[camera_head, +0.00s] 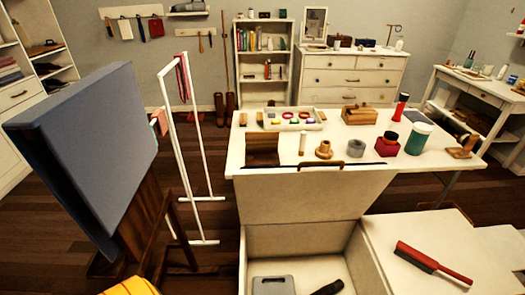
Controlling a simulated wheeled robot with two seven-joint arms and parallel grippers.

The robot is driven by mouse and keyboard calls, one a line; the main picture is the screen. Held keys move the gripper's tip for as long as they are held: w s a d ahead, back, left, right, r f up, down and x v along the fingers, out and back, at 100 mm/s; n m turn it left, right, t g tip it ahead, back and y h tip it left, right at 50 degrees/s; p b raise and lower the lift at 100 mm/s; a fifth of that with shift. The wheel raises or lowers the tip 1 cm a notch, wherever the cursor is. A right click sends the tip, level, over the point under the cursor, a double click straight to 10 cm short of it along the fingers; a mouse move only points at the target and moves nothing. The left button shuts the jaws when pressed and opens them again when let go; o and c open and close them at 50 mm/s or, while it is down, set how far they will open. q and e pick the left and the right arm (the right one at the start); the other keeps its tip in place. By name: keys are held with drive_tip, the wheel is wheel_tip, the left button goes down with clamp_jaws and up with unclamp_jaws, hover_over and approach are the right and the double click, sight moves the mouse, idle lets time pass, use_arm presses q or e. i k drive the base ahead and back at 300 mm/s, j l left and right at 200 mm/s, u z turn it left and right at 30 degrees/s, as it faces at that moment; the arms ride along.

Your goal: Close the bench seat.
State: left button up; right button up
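The bench (415,250) is white and stands at the bottom centre and right. Its seat lid (310,196) appears raised, a pale panel standing up in front of the table, with a dark handle (320,165) at its top edge. Below it the storage compartment (300,241) is open to view. Inside lie a grey flat item (273,286) and a dark item (327,288), both partly cut off by the frame. Neither of my grippers is in view.
A red brush (432,262) lies on the bench top right of the opening. Behind the lid, a white table (345,133) holds several small objects. A blue-grey board on a wooden stand (90,140) and a white rack (178,150) stand left. Something yellow (130,286) shows at bottom left.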

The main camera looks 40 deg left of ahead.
sight(309, 194)
drive_tip(key=u, duration=0.85)
